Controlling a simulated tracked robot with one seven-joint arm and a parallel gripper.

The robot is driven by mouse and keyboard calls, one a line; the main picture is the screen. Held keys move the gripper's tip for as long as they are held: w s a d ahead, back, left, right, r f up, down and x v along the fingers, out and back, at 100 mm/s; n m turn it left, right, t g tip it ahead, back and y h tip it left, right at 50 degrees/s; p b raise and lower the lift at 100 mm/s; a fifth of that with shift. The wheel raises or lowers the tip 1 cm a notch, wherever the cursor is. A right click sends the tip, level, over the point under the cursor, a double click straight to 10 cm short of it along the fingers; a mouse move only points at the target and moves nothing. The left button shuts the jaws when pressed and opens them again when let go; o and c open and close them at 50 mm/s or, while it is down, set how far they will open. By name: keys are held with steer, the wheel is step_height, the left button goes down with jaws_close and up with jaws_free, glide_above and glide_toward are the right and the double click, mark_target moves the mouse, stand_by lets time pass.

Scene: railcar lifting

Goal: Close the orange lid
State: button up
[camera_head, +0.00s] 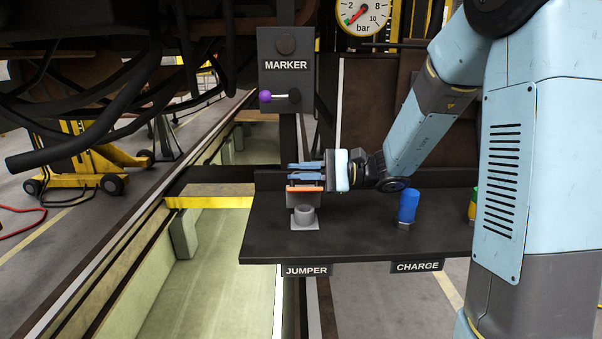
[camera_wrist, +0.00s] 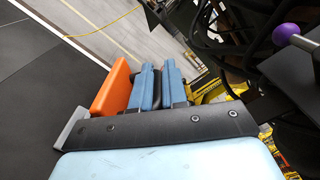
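The orange lid (camera_head: 305,188) belongs to the grey JUMPER socket (camera_head: 304,217) on the dark shelf. In the head view it shows as a thin orange strip above and behind the socket's round mouth, so the mouth is uncovered. My gripper (camera_head: 305,171) is just above the lid, its two blue fingers lying one above the other and pointing left. In the wrist view the orange lid (camera_wrist: 112,88) is beside the left finger, outside the finger pair (camera_wrist: 156,86). The fingers look shut, with only dark pads between them and nothing held. Whether finger and lid touch is unclear.
A blue cap (camera_head: 408,205) stands on the shelf (camera_head: 350,235) above the CHARGE label (camera_head: 417,267). A MARKER panel (camera_head: 286,68) with a purple-knobbed lever (camera_head: 265,97) is above left. A pressure gauge (camera_head: 362,14) is at the top. Dark hoses (camera_head: 95,130) hang at left.

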steer(key=shift+o, duration=0.9)
steer(key=d, duration=1.2)
steer(key=shift+s+a, duration=0.1)
steer(key=s+f+n+g+h, duration=0.15)
steer(key=s+n+h, duration=0.25)
steer(key=s+h, duration=0.75)
steer(key=s+d+r+n+t+h, duration=0.3)
steer(key=s+d+t+h, duration=0.3)
steer(key=s+d, duration=0.3)
steer(key=shift+r+t, duration=0.35)
steer(key=shift+r, duration=0.15)
